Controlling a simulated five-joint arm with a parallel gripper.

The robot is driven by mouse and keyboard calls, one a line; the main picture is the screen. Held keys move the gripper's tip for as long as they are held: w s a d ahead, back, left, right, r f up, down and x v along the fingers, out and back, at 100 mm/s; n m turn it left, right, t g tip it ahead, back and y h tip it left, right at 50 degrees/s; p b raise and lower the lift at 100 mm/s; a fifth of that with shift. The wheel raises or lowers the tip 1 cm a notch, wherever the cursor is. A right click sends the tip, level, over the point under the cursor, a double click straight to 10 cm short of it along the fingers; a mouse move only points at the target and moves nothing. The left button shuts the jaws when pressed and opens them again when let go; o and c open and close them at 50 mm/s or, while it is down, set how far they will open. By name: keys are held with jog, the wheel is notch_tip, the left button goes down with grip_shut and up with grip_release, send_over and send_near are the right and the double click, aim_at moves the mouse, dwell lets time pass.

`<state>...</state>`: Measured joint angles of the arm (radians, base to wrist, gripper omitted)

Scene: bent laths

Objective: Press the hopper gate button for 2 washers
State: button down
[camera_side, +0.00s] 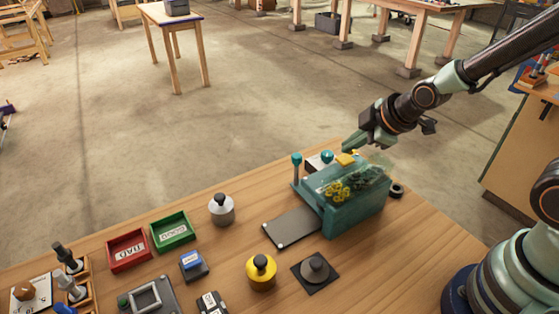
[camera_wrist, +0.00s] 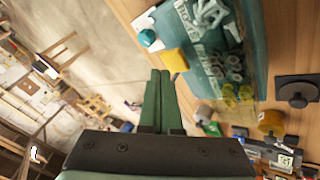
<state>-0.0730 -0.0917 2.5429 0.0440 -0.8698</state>
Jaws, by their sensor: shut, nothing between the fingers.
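The hopper (camera_side: 345,210) is a teal, see-through-topped box holding yellow and grey-green pieces; it also shows in the wrist view (camera_wrist: 258,50). A yellow block (camera_side: 346,159) sits at its upper edge, also in the wrist view (camera_wrist: 174,60). A teal round knob (camera_side: 327,156) on a pale metal block is beside it, also in the wrist view (camera_wrist: 148,38). A second teal knob (camera_side: 296,160) stands on a post. I cannot tell which is the gate button. My gripper (camera_side: 350,145) is shut and empty, close above the yellow block; its green fingertips (camera_wrist: 160,72) show in the wrist view.
A grey plate (camera_side: 292,228) lies left of the hopper. A black knob on a square base (camera_side: 315,268), a yellow canister (camera_side: 261,271) and a grey canister (camera_side: 221,209) stand nearby. Red (camera_side: 128,250) and green (camera_side: 172,232) trays sit further left. A dark ring (camera_side: 397,190) lies right of the hopper.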

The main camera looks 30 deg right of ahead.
aim_at(348, 160)
jog(key=shift+r, duration=0.15)
jog(key=shift+r, duration=2.4)
dwell(0.6)
notch_tip(348, 160, up, 4)
jog(key=shift+d+f, duration=0.1)
jog(key=shift+f, duration=0.05)
jog(key=shift+f, duration=0.1)
dwell(0.3)
jog(key=shift+f, duration=4.3)
jog(key=shift+f, duration=0.1)
jog(key=shift+f, duration=0.3)
